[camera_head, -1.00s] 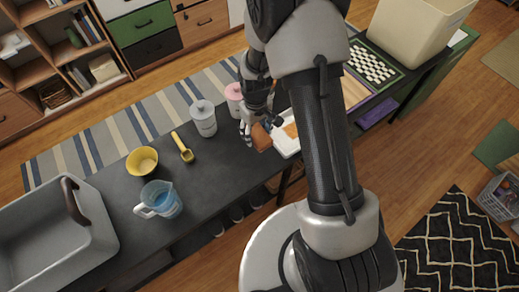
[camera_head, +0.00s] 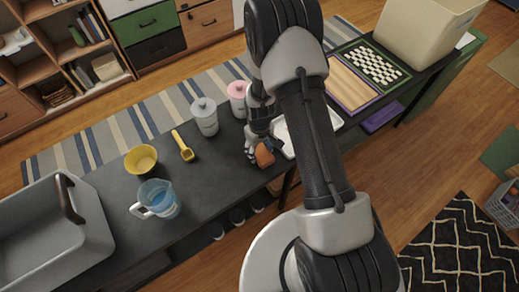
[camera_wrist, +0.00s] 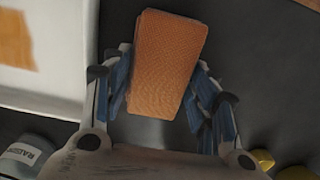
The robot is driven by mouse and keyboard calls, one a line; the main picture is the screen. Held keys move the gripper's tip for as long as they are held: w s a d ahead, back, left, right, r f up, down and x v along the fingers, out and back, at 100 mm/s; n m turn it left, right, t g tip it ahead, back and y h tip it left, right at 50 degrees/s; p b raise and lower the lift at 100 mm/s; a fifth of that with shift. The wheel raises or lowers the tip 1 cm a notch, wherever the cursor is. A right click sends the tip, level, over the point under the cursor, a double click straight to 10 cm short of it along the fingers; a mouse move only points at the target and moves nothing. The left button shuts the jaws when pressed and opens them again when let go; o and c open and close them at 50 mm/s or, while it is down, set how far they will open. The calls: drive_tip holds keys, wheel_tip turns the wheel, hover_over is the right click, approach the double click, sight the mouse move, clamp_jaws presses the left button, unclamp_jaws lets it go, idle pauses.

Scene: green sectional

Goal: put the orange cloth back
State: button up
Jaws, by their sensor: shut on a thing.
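The orange cloth (camera_wrist: 165,62) is a folded, textured block held between the two fingers of my gripper (camera_wrist: 162,70) in the wrist view. In the head view my gripper (camera_head: 257,148) is over the dark table with the cloth (camera_head: 264,156) at its tip, close to the near edge. I cannot tell whether the cloth touches the table. A white tray (camera_head: 284,139) is just right of the gripper, partly hidden by my arm. In the wrist view the tray (camera_wrist: 62,85) is at the left, with a flat orange patch (camera_wrist: 14,42) in it.
A white canister (camera_head: 205,117) and a pink canister (camera_head: 237,92) stand behind the gripper. A yellow scoop (camera_head: 183,148), yellow bowl (camera_head: 141,158), blue measuring jug (camera_head: 158,200) and grey bin (camera_head: 70,252) are to the left. A checkered board (camera_head: 372,62) and beige bin (camera_head: 425,35) are right.

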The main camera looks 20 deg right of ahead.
drive_tip(key=shift+f, duration=0.2)
drive_tip(key=o, duration=1)
drive_tip(key=shift+o, duration=0.2)
